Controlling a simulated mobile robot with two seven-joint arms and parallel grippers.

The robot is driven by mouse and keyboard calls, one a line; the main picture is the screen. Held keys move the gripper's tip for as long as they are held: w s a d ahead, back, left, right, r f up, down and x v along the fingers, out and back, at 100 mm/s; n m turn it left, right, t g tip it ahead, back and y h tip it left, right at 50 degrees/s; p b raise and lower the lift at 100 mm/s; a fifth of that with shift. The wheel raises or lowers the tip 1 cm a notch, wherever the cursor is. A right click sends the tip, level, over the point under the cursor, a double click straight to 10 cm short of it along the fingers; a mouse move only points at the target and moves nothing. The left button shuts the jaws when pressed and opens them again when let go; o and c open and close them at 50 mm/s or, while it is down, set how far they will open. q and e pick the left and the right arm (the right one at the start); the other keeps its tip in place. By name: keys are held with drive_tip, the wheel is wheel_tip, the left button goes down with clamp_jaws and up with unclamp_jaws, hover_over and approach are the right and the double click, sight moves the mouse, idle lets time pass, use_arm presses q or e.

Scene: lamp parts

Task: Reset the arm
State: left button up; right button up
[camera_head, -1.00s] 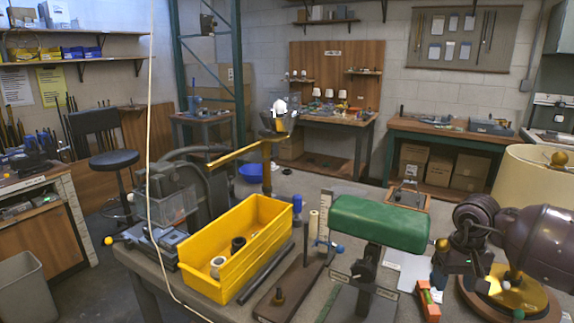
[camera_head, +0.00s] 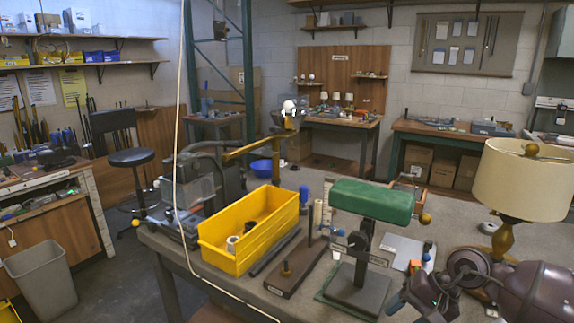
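A table lamp with a cream shade (camera_head: 522,188) and a gold finial (camera_head: 531,150) stands upright at the right of the workbench. Its brass stem (camera_head: 503,238) shows below the shade; its base is mostly hidden behind my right arm. My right arm comes in from the lower right, with a dark, rounded link (camera_head: 540,290). My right gripper (camera_head: 412,298) is at the lower edge, near the front of the bench and right of the green-topped stand (camera_head: 372,200). I cannot tell its finger gap, and I see nothing clearly held. My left gripper is not in view.
A yellow bin (camera_head: 225,250) with small cylinders stands at the bench's left, beside a grinder-like machine (camera_head: 190,190). A wooden board with a post (camera_head: 298,268) lies between bin and stand. A small red and blue item (camera_head: 427,258) is beyond my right gripper.

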drive_tip(key=s+a+r+m+t+y, duration=0.2)
drive_tip(key=a+r+m+t+y, duration=0.15)
drive_tip(key=a+m+y, duration=0.35)
drive_tip(key=s+a+r+m+t+y, duration=0.2)
drive_tip(key=a+m+t, duration=0.25)
drive_tip(key=m, duration=0.45)
drive_tip(key=s+d+f+n+t+h, duration=0.3)
drive_tip(key=d+n+h, duration=0.55)
drive_tip(key=n, duration=0.85)
drive_tip(key=s+d+f+n+t+h, duration=0.2)
drive_tip(key=s+d+f+n+h, duration=0.6)
drive_tip(key=n, duration=0.9)
drive_tip(key=s+a+f+m+g, duration=0.1)
drive_tip(key=s+f+m+g, duration=0.2)
drive_tip(key=s+m+g, duration=0.4)
drive_tip(key=s+f+m+g, duration=0.3)
drive_tip(key=s+m+g, duration=0.15)
drive_tip(key=s, duration=0.55)
drive_tip(key=w+f+t, duration=0.8)
drive_tip(key=f, duration=0.1)
drive_tip(key=shift+a+t, duration=0.2)
drive_tip(key=shift+t, duration=0.15)
